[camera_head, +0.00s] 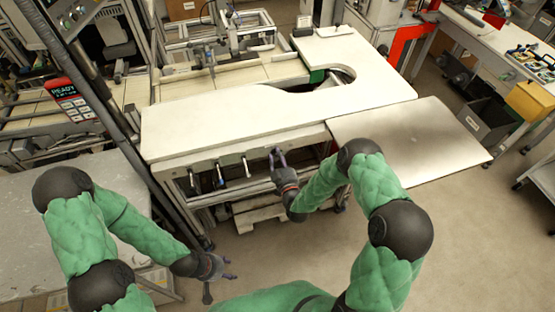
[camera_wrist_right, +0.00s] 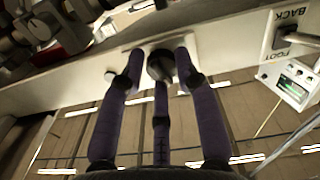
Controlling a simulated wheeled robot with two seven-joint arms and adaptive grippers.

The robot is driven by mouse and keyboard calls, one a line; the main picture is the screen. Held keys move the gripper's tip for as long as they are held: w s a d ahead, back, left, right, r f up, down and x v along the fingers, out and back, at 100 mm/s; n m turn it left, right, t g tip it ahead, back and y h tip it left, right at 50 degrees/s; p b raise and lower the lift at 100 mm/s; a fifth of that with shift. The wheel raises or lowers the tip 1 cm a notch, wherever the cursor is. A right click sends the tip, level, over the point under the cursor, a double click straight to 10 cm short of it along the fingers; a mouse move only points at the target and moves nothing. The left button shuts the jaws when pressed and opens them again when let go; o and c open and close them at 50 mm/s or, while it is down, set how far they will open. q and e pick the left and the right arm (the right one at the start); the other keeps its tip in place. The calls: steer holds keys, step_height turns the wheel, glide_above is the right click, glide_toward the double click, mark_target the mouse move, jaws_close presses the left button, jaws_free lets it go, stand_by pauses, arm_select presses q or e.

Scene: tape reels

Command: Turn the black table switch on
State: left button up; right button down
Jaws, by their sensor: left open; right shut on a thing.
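A round black knob (camera_wrist_right: 160,64), which looks like the black table switch, sits on the pale front edge of the table. My right gripper (camera_wrist_right: 158,72) is shut around it, with purple fingers on both sides and one below. Whether the switch is on or off cannot be told. In the head view my right gripper (camera_head: 278,153) is at the table's front edge and hides the knob. My left gripper (camera_head: 227,268) is open and empty, low at the front left, away from the table.
The white table (camera_head: 230,115) has several levers along its front, including a white-handled lever (camera_head: 246,166) left of my right gripper. A panel labelled BACK and FOOT (camera_wrist_right: 292,40) is at right in the wrist view. A lower pale table (camera_head: 420,145) stands right. Floor is clear at front right.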

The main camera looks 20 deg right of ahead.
steer(key=shift+s+a+f+m+b, duration=0.15)
steer(key=shift+m+b, duration=0.6)
steer(key=shift+m, duration=0.9)
steer(key=shift+a+f+m+b, duration=0.15)
steer(key=shift+m+b, duration=0.65)
steer(key=shift+m, duration=0.8)
steer(key=shift+s+a+f+m+b, duration=0.15)
steer(key=shift+m+b, duration=0.6)
steer(key=shift+m, duration=0.9)
steer(key=c, duration=0.9)
jaws_free()
steer(key=shift+w+r, duration=0.15)
steer(key=shift+r, duration=0.05)
steer(key=shift+d, duration=0.1)
steer(key=s, duration=1.2)
steer(key=shift+d, duration=0.2)
